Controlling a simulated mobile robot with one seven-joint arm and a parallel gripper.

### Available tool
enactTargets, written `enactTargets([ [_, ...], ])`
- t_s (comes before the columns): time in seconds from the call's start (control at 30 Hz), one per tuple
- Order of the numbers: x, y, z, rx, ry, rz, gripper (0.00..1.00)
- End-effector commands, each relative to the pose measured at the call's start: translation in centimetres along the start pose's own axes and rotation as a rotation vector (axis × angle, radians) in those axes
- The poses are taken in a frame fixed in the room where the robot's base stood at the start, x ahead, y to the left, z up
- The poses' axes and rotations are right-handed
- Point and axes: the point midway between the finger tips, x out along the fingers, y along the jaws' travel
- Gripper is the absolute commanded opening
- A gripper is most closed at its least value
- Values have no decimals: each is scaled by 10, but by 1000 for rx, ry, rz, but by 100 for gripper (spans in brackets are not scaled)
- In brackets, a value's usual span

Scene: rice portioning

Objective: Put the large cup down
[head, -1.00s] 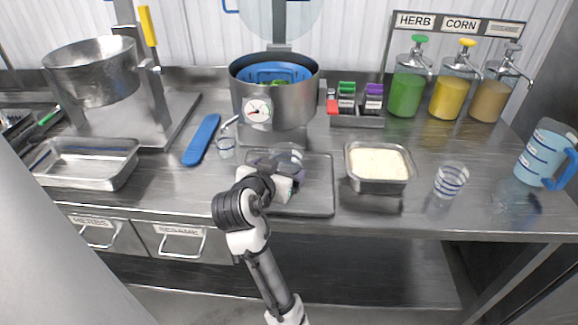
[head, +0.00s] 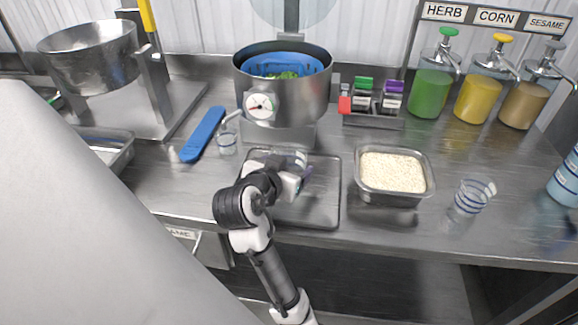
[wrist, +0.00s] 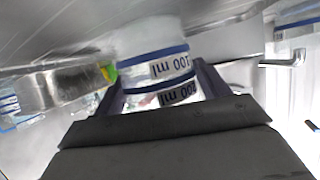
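The large cup (wrist: 152,40) is clear, with blue rings and 100 ml and 200 ml marks. It stands between the two dark fingers of my gripper (wrist: 160,82) in the wrist view. In the head view, my gripper (head: 292,178) is over the metal tray (head: 322,218), and the clear cup (head: 291,156) shows partly behind it. My gripper is shut on the cup. I cannot tell whether the cup's base touches the tray.
A rice container (head: 393,200) and a blue-ringed cup (head: 470,198) stand right of the tray. A steel pot (head: 310,103) is behind it. Dispensers (head: 478,100) stand at the back right.

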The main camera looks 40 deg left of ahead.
Motion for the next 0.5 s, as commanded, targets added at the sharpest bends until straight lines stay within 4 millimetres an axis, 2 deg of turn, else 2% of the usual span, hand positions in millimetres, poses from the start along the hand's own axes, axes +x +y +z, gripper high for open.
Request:
enactTargets([
  [0.03,0,0,0,0,0,0,68],
  [0.27,0,0,0,0,0,0,38],
  [0.5,0,0,-1,0,1,0,38],
])
